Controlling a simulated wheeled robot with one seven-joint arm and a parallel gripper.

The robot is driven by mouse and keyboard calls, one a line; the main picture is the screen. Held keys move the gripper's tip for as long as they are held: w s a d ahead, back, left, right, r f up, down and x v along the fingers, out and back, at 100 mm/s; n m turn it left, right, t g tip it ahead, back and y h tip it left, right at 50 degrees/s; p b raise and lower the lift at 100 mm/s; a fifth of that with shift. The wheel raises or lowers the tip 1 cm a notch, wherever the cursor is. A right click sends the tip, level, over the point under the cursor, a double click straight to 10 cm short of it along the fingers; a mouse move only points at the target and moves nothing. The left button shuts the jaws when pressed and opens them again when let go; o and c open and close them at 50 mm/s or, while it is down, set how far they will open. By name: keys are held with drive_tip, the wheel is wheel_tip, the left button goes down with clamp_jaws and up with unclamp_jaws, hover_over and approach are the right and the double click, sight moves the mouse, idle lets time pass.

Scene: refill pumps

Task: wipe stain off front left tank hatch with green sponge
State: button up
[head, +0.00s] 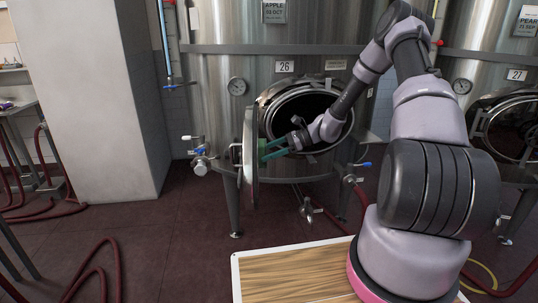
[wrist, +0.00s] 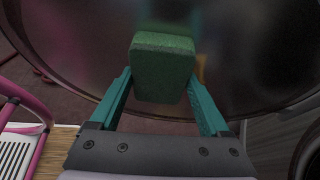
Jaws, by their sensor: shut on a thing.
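The tank numbered 26 (head: 220,70) has its round hatch open. The hatch door (head: 250,135) is swung out to the left and seen nearly edge-on. My gripper (head: 265,150) has teal fingers and reaches toward the door's inner face. In the wrist view, the fingers are shut on a green sponge (wrist: 163,67). The sponge is in front of the shiny metal hatch door (wrist: 265,70); I cannot tell whether they touch. A small tan-orange patch (wrist: 201,68) shows just right of the sponge, partly hidden; I cannot tell whether it is stain or reflection.
The open hatch mouth (head: 312,110) is behind my forearm. Valves (head: 200,160) stick out beside and below the hatch. A white pillar (head: 95,100) stands at left, with red hoses (head: 100,270) on the floor. Another tank, numbered 27 (head: 516,75), is at right.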

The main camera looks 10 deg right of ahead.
drive_tip(key=shift+w+d+r, duration=0.1)
drive_tip(key=shift+w+d, duration=0.05)
drive_tip(key=shift+w, duration=1.6)
drive_tip(key=shift+w+d+r, duration=0.1)
drive_tip(key=shift+w+d, duration=0.05)
drive_tip(key=shift+w, duration=1.6)
drive_tip(key=s, duration=0.5)
drive_tip(key=s+a, duration=0.1)
drive_tip(key=s, duration=0.9)
drive_tip(key=shift+s+a+f, duration=0.2)
drive_tip(key=shift+a, duration=0.1)
drive_tip(key=shift+s+d, duration=0.2)
drive_tip(key=shift+d, duration=2.8)
drive_tip(key=shift+d, duration=0.1)
drive_tip(key=d, duration=0.2)
drive_tip(key=shift+s+d, duration=0.1)
drive_tip(key=shift+d, duration=0.3)
